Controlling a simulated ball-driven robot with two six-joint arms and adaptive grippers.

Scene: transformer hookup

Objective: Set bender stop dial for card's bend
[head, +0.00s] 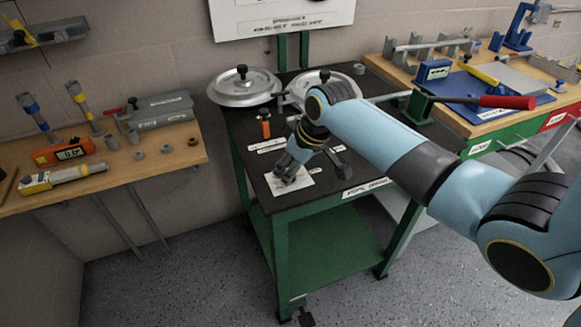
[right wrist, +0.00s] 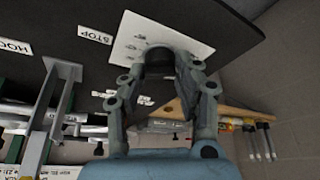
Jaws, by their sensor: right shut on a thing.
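The stop dial's white plate (head: 300,183) lies on the near edge of the black-topped bench (head: 252,165). My right gripper (head: 287,176) reaches down over it and hides the knob in the head view. In the right wrist view, my right gripper (right wrist: 162,66) is shut on the dark dial knob (right wrist: 159,60), which stands on the white plate (right wrist: 128,42). A STOP label (right wrist: 95,34) is beside the plate. The scale marks are too small to read, so I cannot tell the dial's setting. My left gripper is out of view.
A red-handled lever (head: 507,102) extends at the right. A wooden shelf (head: 165,160) with meters is at the left. Open floor lies in front.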

